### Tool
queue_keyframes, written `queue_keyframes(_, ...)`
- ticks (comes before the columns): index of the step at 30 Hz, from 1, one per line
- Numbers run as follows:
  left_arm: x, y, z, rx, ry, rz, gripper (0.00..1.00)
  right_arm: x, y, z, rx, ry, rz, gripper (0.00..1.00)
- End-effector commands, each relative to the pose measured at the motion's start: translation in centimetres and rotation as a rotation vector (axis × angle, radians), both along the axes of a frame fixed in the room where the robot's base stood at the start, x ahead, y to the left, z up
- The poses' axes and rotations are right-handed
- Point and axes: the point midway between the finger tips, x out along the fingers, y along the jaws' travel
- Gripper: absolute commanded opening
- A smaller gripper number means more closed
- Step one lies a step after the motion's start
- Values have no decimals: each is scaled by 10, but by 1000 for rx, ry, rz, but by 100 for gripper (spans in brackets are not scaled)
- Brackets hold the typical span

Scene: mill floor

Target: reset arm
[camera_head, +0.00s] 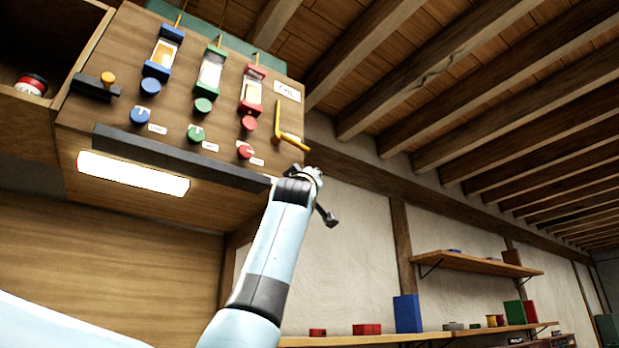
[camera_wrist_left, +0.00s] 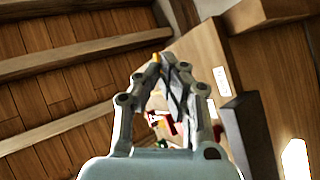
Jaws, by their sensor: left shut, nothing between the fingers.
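My left arm rises in the middle of the head view, and its wrist end (camera_head: 310,174) is just below the lower right corner of the wooden oil panel (camera_head: 125,105). The fingers are hard to make out there. In the left wrist view my left gripper (camera_wrist_left: 168,60) is shut and empty, its fingertips drawn together. A yellow lever (camera_head: 284,130) sits on the panel's right edge, a little above the wrist; a bit of yellow shows behind the fingertips in the left wrist view. Red and green parts show between the finger links. My right gripper is in neither view.
The panel carries blue (camera_head: 151,85), green (camera_head: 203,105) and red (camera_head: 248,123) knobs under sight glasses. A dark rail (camera_head: 180,157) and a lit lamp (camera_head: 133,174) are below. Shelves (camera_head: 480,263) with boxes stand right. Open wall space lies right of the wrist.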

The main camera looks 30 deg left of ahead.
Motion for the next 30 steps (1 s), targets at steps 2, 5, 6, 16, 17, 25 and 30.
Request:
queue_keyframes(2, 0, 0, 0, 0, 0, 0, 0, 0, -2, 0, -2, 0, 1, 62)
queue_keyframes(5, 0, 0, 0, 0, 0, 0, 0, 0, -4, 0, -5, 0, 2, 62)
queue_keyframes(6, 0, 0, 0, 0, 0, 0, 0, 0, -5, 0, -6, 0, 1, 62)
queue_keyframes(16, 25, -1, -54, -1, 81, -2, 0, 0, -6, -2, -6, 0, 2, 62)
queue_keyframes(17, 32, -1, -72, -2, 106, -3, 0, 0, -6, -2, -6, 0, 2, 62)
queue_keyframes(25, 93, -4, -288, -24, 426, -21, 0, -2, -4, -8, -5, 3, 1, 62)
queue_keyframes(30, 103, -8, -432, -35, 633, -37, 0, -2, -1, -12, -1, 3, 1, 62)
